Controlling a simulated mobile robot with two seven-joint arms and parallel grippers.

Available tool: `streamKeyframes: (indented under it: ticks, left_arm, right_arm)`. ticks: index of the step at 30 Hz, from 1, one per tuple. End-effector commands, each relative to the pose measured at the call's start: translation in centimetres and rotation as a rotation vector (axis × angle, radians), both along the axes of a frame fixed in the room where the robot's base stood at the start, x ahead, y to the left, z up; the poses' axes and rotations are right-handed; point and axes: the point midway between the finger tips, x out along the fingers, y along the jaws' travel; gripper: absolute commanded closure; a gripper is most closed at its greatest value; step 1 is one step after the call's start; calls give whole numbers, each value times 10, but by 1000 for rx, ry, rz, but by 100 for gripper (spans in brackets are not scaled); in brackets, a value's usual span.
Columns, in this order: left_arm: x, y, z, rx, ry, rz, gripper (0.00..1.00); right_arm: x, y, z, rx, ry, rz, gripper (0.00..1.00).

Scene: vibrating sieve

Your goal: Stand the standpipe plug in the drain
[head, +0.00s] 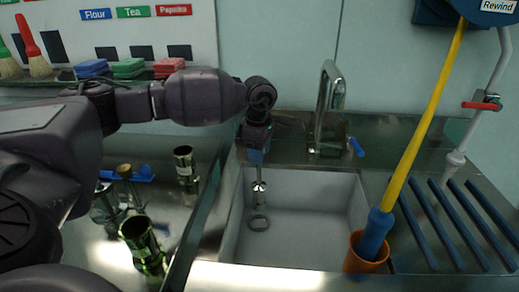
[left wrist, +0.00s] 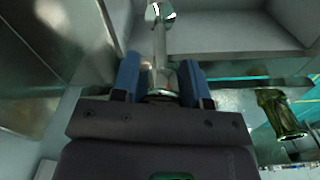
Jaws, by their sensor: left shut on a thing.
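My left gripper (head: 257,153) points down over the left part of the white sink basin (head: 310,185). It is shut on the standpipe plug (head: 259,187), a shiny metal tube with a wider end, which hangs roughly upright. The left wrist view shows the plug (left wrist: 158,45) between the blue fingers of my left gripper (left wrist: 159,75). The drain (head: 258,222) is a metal ring on the basin floor, just below the plug in the head view. A gap shows between the plug's lower end and the ring. My right gripper is not in view.
A chrome faucet (head: 329,100) stands behind the basin. An orange cup (head: 366,253) with a blue-and-yellow tool stands at the basin's right front. Blue bars (head: 462,222) lie further right. Metal cups (head: 143,243) stand in the left tray. The basin's middle is clear.

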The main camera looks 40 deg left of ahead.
Motion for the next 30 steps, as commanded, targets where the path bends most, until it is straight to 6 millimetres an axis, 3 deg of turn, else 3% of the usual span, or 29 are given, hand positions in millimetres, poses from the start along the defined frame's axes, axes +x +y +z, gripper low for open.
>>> streamKeyframes:
  ticks: [16, 30]
  left_arm:
    - [1, 0, -26, 0, -1, 0, 100]
    - [1, 0, -33, 0, -3, 0, 100]
  right_arm:
    - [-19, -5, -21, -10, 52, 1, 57]
    - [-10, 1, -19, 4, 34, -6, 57]
